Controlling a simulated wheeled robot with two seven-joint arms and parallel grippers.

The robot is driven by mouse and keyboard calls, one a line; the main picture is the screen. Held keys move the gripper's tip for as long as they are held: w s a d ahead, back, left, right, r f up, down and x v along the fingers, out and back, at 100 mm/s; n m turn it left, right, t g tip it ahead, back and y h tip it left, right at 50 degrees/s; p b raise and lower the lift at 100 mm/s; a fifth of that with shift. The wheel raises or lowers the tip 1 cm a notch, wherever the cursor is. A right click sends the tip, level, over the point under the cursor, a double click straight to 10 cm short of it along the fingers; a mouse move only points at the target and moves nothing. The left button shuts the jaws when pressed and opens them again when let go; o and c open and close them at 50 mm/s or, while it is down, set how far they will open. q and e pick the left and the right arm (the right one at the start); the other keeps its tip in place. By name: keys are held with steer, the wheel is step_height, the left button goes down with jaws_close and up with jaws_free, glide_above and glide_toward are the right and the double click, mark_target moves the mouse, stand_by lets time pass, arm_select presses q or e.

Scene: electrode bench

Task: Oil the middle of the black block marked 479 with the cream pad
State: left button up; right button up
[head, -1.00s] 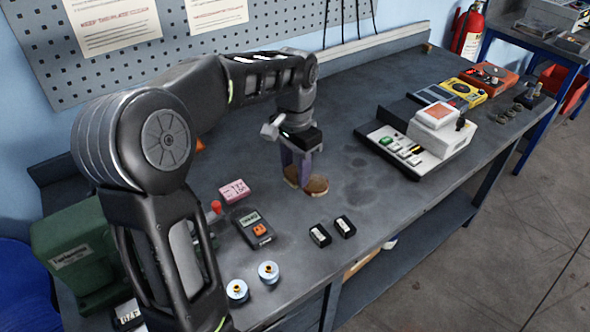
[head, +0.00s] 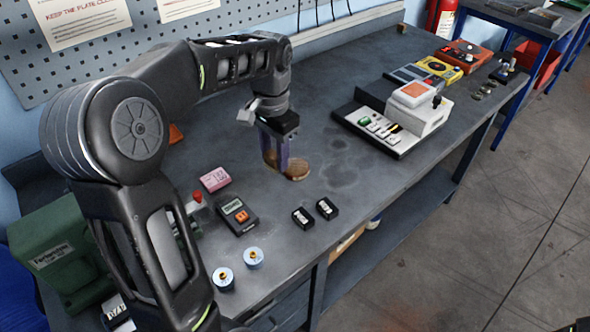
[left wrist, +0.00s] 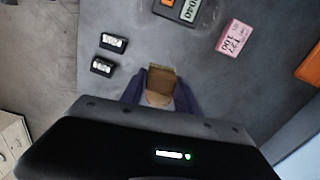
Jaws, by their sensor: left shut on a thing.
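My left gripper (head: 283,165) points down over the middle of the bench. It is shut on a brown and cream piece (left wrist: 160,90), which appears to be the cream pad. In the head view a brown rounded shape (head: 298,171) shows at the fingertips; I cannot tell whether it is all one piece or touches the bench. Two small black blocks with white labels, (head: 302,217) and (head: 326,208), lie nearer the front edge. The left wrist view shows these blocks, (left wrist: 113,42) and (left wrist: 101,66), but their marks are too small to read. My right gripper is not in view.
A pink label block (head: 215,179), a dark meter (head: 238,215) and two blue-white round pots, (head: 223,278) and (head: 253,257), lie left of the blocks. A white-topped device (head: 405,115) stands right. Bench between gripper and blocks is clear. Dark stains (head: 340,160) mark the top.

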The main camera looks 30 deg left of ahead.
arm_select(q)
steer(key=w+d+f, duration=0.1)
steer(key=w+d, duration=0.1)
steer(key=d, duration=0.3)
steer(key=w+d+f+n, duration=0.1)
steer(key=w+d, duration=0.2)
steer(key=d, duration=0.3)
steer(key=w+d+f+n, duration=0.1)
steer(key=w+d, duration=0.1)
steer(key=d, duration=0.4)
steer(key=shift+w+d+f, duration=0.25)
steer(key=shift+w+f, duration=0.05)
steer(key=shift+w, duration=0.1)
